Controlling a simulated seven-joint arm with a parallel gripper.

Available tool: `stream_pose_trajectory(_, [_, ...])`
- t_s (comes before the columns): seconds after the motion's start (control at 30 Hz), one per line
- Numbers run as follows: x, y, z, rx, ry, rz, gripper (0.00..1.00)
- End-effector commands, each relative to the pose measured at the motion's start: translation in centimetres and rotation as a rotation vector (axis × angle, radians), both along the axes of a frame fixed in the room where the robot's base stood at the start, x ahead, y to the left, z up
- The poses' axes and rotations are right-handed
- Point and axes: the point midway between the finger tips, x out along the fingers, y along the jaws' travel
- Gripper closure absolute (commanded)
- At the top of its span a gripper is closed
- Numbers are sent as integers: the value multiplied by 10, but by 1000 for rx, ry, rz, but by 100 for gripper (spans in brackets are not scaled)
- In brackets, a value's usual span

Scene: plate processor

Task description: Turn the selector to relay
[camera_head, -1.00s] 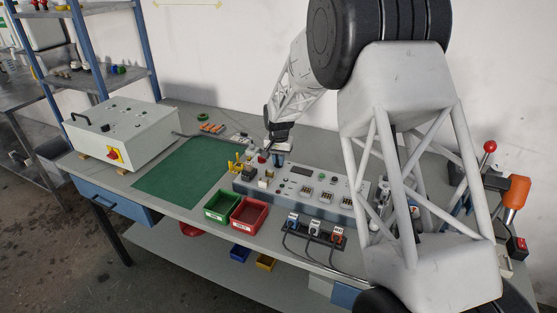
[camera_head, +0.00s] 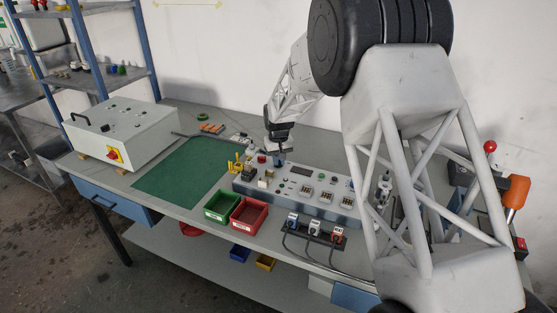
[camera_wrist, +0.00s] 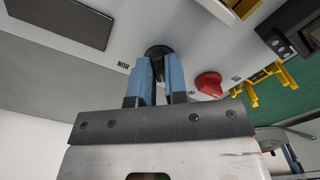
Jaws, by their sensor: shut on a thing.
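The selector is a round black knob (camera_wrist: 157,50) on the sloped grey control panel (camera_wrist: 115,58). My gripper (camera_wrist: 158,68) has its two blue fingers shut on this knob, one on each side. The word RUN is printed beside the knob; I cannot read a relay label. The knob's pointer is hidden. In the head view my gripper (camera_head: 279,160) reaches down to the back left part of the long control panel (camera_head: 285,203), where the knob is hidden by the fingers.
A red knob (camera_wrist: 209,83) sits close beside the fingers, with yellow parts (camera_wrist: 262,85) beyond it. A green bin (camera_head: 221,208) and a red bin (camera_head: 248,215) stand before the panel. A green mat (camera_head: 180,178) lies clear to the left.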

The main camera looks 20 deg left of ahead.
Motion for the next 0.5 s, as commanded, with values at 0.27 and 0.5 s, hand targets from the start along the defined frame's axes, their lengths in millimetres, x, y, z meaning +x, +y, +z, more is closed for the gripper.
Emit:
stream_pose_trajectory(0.27, [0, 0, 1, 1, -1, 2, 100])
stream_pose_trajectory(0.5, [0, 0, 1, 1, -1, 2, 61])
